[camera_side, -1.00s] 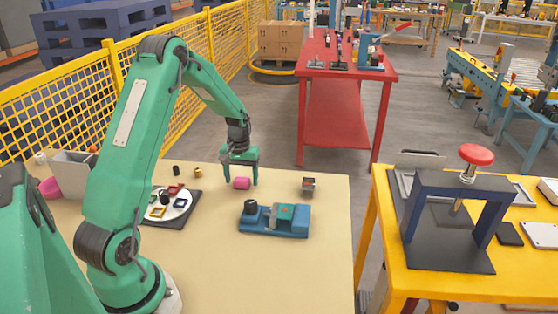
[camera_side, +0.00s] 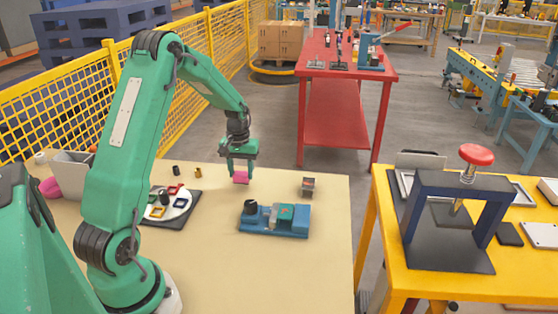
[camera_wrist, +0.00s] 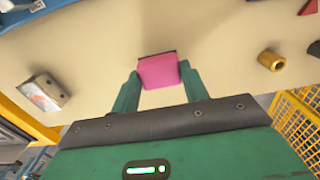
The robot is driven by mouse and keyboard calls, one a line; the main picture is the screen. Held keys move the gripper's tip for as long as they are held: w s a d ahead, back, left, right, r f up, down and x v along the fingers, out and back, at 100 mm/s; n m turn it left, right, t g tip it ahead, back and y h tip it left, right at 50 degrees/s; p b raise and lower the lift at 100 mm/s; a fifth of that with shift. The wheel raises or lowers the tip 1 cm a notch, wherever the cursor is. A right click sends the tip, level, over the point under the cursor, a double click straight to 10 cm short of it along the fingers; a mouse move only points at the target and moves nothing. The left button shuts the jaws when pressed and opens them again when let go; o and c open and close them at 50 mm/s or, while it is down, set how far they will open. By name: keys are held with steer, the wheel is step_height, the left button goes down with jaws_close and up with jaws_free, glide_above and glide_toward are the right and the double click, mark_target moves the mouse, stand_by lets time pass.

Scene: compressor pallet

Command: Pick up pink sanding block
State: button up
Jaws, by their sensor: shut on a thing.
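The pink sanding block (camera_side: 240,178) is between the fingers of my green gripper (camera_side: 239,179) in the side view, at the far part of the beige table. My gripper is shut on it. In the wrist view the pink block (camera_wrist: 159,71) sits between the two green fingertips (camera_wrist: 159,77), one on each side. A dark strip shows along its far edge. Whether its underside is clear of the table is hard to tell.
A blue fixture (camera_side: 274,219) stands right of the gripper on the table. A small metal block (camera_side: 307,187) lies farther right. A round white plate (camera_side: 172,205) with coloured parts lies left. Small black (camera_side: 176,170) and brass (camera_side: 198,172) cylinders stand behind.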

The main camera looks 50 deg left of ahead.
steer(key=shift+r, duration=0.85)
steer(key=d+r, duration=0.7)
steer(key=d, duration=0.4)
steer(key=shift+w+d, duration=0.15)
steer(key=shift+d, duration=0.2)
steer(key=shift+o, duration=0.8)
steer(key=d, duration=0.2)
steer(key=w+d+r, duration=0.1)
steer(key=d, duration=0.2)
steer(key=w+d, duration=0.1)
steer(key=d, duration=0.2)
steer(key=shift+d+r, duration=0.25)
steer(key=shift+r, duration=0.15)
steer(key=shift+c, duration=0.3)
steer(key=shift+f, duration=0.1)
